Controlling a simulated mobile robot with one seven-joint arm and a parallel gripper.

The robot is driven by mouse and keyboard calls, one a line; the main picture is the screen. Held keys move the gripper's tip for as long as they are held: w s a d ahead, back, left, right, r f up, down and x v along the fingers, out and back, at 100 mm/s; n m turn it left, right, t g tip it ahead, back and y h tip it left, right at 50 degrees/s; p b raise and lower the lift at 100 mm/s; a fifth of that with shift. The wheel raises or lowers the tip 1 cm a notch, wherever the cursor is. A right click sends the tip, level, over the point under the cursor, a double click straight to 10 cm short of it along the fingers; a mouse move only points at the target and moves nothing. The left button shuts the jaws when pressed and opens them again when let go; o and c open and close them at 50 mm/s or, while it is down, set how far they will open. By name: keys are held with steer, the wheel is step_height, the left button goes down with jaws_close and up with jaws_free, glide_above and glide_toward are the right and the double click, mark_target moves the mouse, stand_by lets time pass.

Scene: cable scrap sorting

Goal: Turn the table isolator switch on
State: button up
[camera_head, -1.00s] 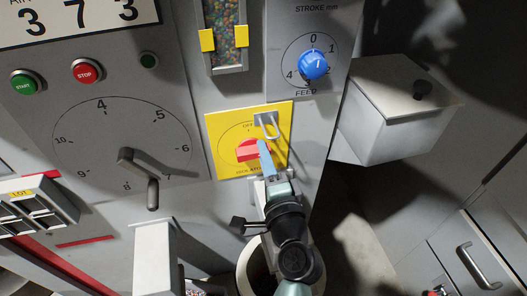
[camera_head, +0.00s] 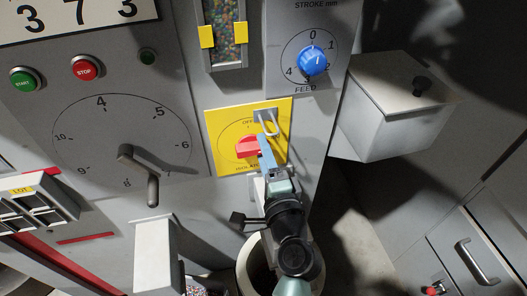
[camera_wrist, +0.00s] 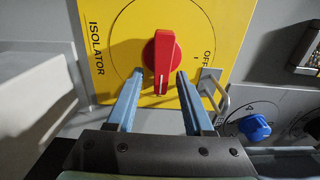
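The isolator switch is a red handle (camera_head: 247,147) on a yellow plate (camera_head: 222,160). In the wrist view, the handle (camera_wrist: 160,55) stands upright, with a white mark at its lower end. "OFF" is printed to its right and "ISOLATOR" to its left on the plate (camera_wrist: 110,50). My gripper (camera_wrist: 159,76) is open, one blue finger on each side of the handle's lower end, with yellow showing between handle and fingers. In the head view, my gripper (camera_head: 264,143) is at the handle's right end and hides part of it.
A metal hasp loop (camera_head: 268,122) sticks out beside the OFF label, close to my right finger in the wrist view (camera_wrist: 213,87). A blue feed knob (camera_head: 312,61) is above right. A grey lidded box (camera_head: 395,115) stands right, and a crank handle (camera_head: 152,185) left.

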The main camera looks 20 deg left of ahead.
steer(key=shift+s, duration=0.1)
steer(key=b+v, duration=0.2)
steer(key=v, duration=1.1)
